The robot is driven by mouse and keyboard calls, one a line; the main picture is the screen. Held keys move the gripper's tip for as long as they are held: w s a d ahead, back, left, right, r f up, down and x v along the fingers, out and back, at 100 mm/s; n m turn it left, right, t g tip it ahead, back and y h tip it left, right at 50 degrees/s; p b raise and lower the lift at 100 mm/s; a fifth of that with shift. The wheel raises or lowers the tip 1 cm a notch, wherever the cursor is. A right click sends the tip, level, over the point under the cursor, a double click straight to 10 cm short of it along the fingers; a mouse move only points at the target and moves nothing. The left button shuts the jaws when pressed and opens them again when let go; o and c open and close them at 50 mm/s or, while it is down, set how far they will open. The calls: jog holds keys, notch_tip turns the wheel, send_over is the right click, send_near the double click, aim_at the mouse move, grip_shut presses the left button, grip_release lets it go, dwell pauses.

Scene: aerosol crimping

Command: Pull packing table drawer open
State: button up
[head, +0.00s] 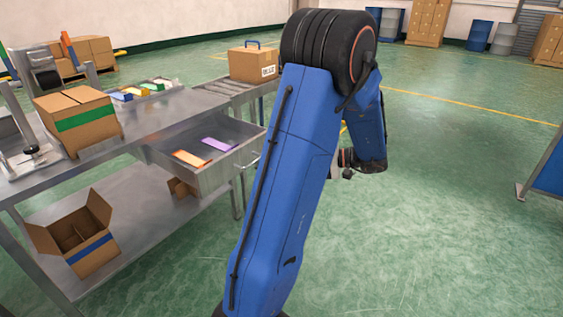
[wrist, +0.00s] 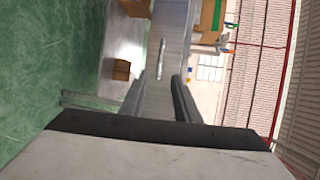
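The packing table (head: 150,118) is grey metal and stands at the left in the head view. Its drawer (head: 215,175) sticks out of the table's near right side, with an orange packet and a purple packet visible inside. The drawer's bar handle (head: 252,161) is on its front face. In the wrist view the handle (wrist: 162,58) shows ahead of my gripper (wrist: 159,80), roughly in line with the gap between its fingers. The two dark fingers are apart with nothing between them, and do not appear to touch the handle. In the head view my arm hides the gripper.
A closed carton with green tape (head: 82,120) stands on the tabletop. An open carton with blue tape (head: 88,245) sits on the lower shelf. A roller conveyor (head: 232,88) carries another carton (head: 253,64). Green floor (head: 430,200) is clear to the right.

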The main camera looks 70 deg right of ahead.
jog(key=shift+v, duration=1.05)
jog(key=shift+w, duration=0.1)
jog(key=w+a+r+n+g+y, duration=0.2)
jog(key=w+a+n+g+y, duration=0.6)
jog(key=w+a, duration=1.45)
jog(key=s+a+n+g+h, duration=0.1)
jog(key=s+a+n+h, duration=0.2)
jog(key=a, duration=1)
jog(key=s+a+r+n+g+h, duration=0.1)
jog(key=s+a+n+h, duration=0.2)
jog(key=a, duration=1)
jog(key=shift+a+r+n+g+h, duration=0.2)
jog(key=shift+a+n+g+h, duration=0.15)
jog(key=shift+n+h, duration=1.5)
jog(key=shift+d+m+h, duration=0.1)
jog(key=shift+m+h, duration=0.25)
